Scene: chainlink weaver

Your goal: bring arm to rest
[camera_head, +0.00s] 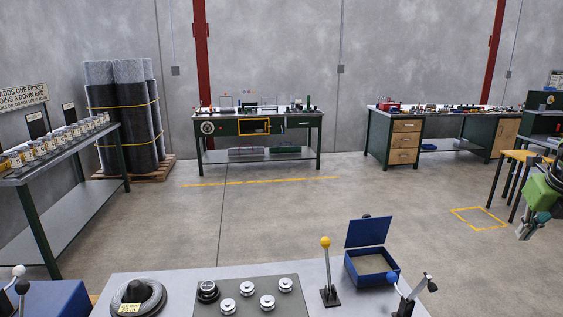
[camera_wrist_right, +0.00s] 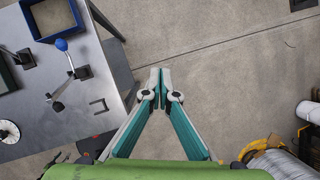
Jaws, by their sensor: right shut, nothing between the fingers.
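My right gripper (camera_head: 530,228) shows at the right edge of the head view, with part of my green arm above it. It hangs over open concrete floor, to the right of the near workbench (camera_head: 130,284) and apart from it. In the right wrist view the gripper (camera_wrist_right: 160,72) has its fingertips together, with nothing between them and bare floor beyond. My left gripper is in neither view.
The near bench carries an open blue box (camera_head: 372,255), a yellow-knobbed lever (camera_head: 327,270), a blue-knobbed lever (camera_head: 400,295) and several metal knobs. A yellow-topped stool (camera_head: 520,156) and a dark green cabinet stand at right. The middle floor is clear.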

